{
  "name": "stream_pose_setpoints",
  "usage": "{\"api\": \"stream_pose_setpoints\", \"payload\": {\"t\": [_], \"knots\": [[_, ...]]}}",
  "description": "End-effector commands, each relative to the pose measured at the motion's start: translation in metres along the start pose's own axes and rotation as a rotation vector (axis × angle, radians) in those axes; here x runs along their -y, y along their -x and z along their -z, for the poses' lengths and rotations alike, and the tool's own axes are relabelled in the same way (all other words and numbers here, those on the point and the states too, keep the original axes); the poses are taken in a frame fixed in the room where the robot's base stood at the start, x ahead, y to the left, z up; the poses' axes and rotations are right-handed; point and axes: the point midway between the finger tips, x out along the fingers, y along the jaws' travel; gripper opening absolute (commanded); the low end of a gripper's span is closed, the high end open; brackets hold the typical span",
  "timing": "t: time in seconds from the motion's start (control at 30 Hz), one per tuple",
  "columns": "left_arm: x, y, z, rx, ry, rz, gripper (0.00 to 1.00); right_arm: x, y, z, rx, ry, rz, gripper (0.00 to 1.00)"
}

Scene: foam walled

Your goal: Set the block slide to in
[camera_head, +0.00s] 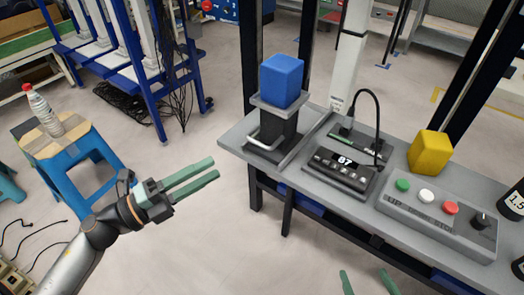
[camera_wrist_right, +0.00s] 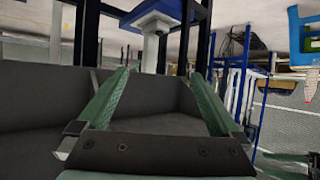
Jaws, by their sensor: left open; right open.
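The block slide is a dark carriage (camera_head: 272,128) with a pale bar handle on its front side and a grey platform on top. It stands at the left end of the grey bench. A blue cube (camera_head: 281,80) sits on its platform. My left gripper (camera_head: 215,168) is open and empty, over the floor to the left of the bench and apart from the handle. My right gripper (camera_head: 364,274) is open and low in front of the bench, cut by the bottom edge. Its open fingers also show in the right wrist view (camera_wrist_right: 161,75), with no task object visible between them.
Right of the slide on the bench (camera_head: 237,141) are a black device (camera_head: 341,170) with a display and cable, a yellow block (camera_head: 430,152) and a button panel (camera_head: 437,213). Black posts rise behind. A blue stool (camera_head: 75,165) with a bottle (camera_head: 42,110) stands left.

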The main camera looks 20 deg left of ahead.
Motion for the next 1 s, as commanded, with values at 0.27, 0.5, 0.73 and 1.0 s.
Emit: {"api": "stream_pose_setpoints", "payload": {"t": [0.27,0.5,0.73,1.0], "knots": [[0.003,-0.037,-0.001,0.000,0.000,0.003,0.42,0.004,0.003,-0.021,0.084,-0.024,0.009,1.00],[0.003,-0.079,-0.001,0.001,0.002,0.004,0.42,0.012,0.010,-0.055,0.219,-0.062,0.024,1.00],[0.002,-0.110,-0.001,0.003,0.004,0.003,0.42,0.016,0.013,-0.065,0.263,-0.074,0.031,1.00],[0.001,-0.122,-0.001,0.003,0.004,0.001,0.42,0.016,0.013,-0.063,0.261,-0.074,0.031,1.00]]}}
